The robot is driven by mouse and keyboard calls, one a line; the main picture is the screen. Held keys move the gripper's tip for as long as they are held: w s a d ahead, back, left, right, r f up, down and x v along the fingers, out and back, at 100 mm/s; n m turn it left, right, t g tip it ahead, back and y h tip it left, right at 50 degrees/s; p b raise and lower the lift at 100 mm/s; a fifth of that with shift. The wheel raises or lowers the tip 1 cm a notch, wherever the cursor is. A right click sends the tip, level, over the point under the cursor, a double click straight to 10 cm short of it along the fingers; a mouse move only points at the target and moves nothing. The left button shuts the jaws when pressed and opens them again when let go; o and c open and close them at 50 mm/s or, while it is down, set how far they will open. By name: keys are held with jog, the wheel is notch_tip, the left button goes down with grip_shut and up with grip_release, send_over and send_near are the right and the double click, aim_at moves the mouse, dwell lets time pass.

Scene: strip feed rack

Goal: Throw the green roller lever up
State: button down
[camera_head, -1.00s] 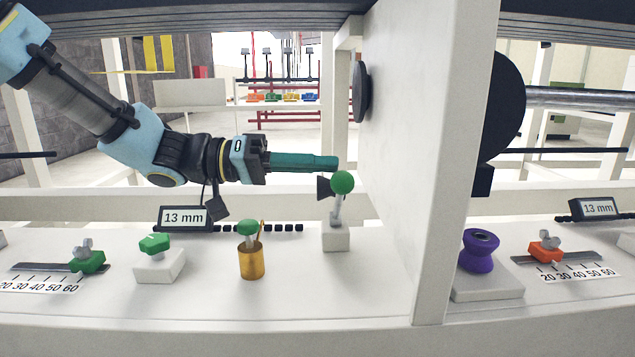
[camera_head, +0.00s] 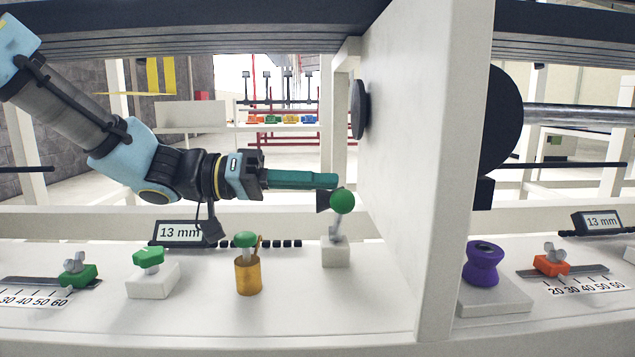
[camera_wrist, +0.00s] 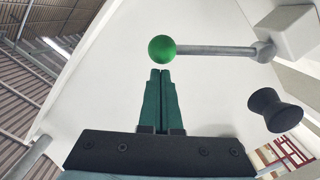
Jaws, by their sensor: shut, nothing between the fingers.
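The green roller lever has a green ball (camera_head: 342,201) on a grey rod that rises from a white block (camera_head: 335,251), beside the white upright panel. In the wrist view the green ball (camera_wrist: 162,49) is just beyond my fingertips, with its rod (camera_wrist: 215,51) running right to the block. My gripper (camera_head: 337,180) is shut and empty, its teal fingers pointing right. Its tips are just above and left of the ball in the head view. In the wrist view my gripper (camera_wrist: 160,73) shows both fingers together, with a small apparent gap to the ball. I cannot tell if they touch.
The white panel (camera_head: 410,170) stands close on the right, with a black disc (camera_head: 358,109). On the shelf are a brass cup with a green knob (camera_head: 247,273), a green knob on a white block (camera_head: 149,259), a display (camera_head: 179,232) and a purple spool (camera_head: 482,264).

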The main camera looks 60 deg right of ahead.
jog(key=w+a+r+p, duration=0.2)
jog(key=w+a+r, duration=0.1)
jog(key=w, duration=0.7)
jog(key=shift+a, duration=0.6)
jog(key=shift+w+r, duration=0.1)
